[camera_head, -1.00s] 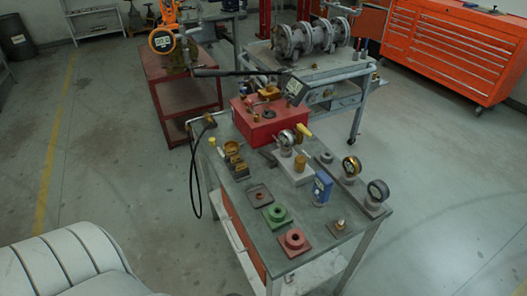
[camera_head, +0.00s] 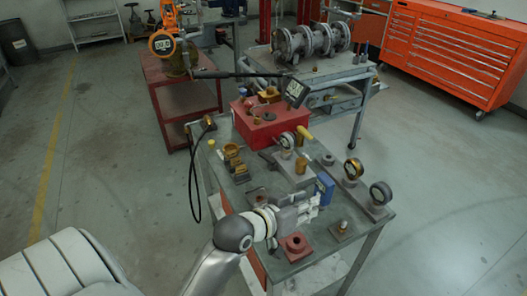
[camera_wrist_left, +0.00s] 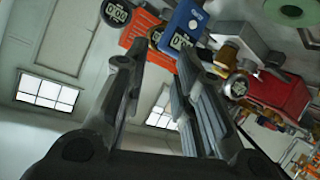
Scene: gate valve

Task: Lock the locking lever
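I cannot tell for sure which part is the locking lever. A short yellow handle (camera_head: 304,133) stands beside a round silver-rimmed gauge (camera_head: 286,140) on a grey block on the workbench (camera_head: 225,192). My left gripper (camera_head: 314,204) is over the near part of the bench, between the blue meter (camera_head: 325,187) and the red square flange (camera_head: 295,246). It is nearer the camera than the yellow handle and apart from it. In the left wrist view its two fingers (camera_wrist_left: 153,60) are spread with nothing between them. My right gripper does not show.
A red box (camera_head: 262,122) with a display and long black bar is at the bench's far end. In the left wrist view the blue meter (camera_wrist_left: 187,20) is just beyond the fingertips. A black cable (camera_head: 192,180) hangs at left.

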